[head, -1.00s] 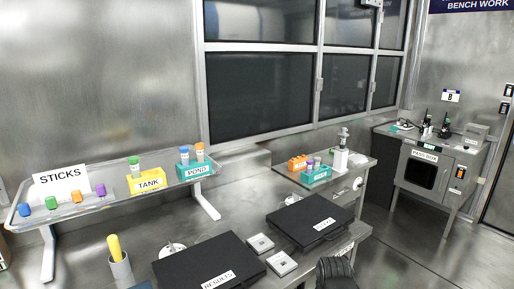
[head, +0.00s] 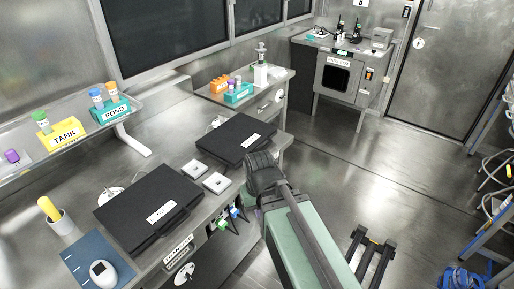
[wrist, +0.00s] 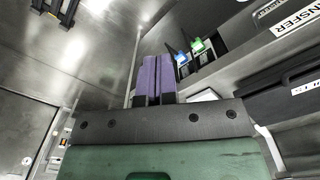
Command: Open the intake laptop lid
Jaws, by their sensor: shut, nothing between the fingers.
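Two shut black laptops lie flat on the steel bench. The farther one (head: 232,138) has a white label too small to read surely. The nearer one (head: 140,215) has a label that seems to read RESULTS. Which is the intake laptop is not certain; the farther one is the likely one. My gripper (wrist: 155,78) shows in the wrist view as two purple fingers pressed together, with nothing between them. In the head view my arm is in front of the bench, right of both laptops, and hides most of the gripper. It appears apart from both lids.
Two small white square pads (head: 216,183) lie between the laptops. Blue and green plugs (head: 235,212) hang under the bench front edge. A cup with a yellow stick (head: 61,222) and a mouse (head: 103,272) on a blue mat are at left. The floor at right is mostly open.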

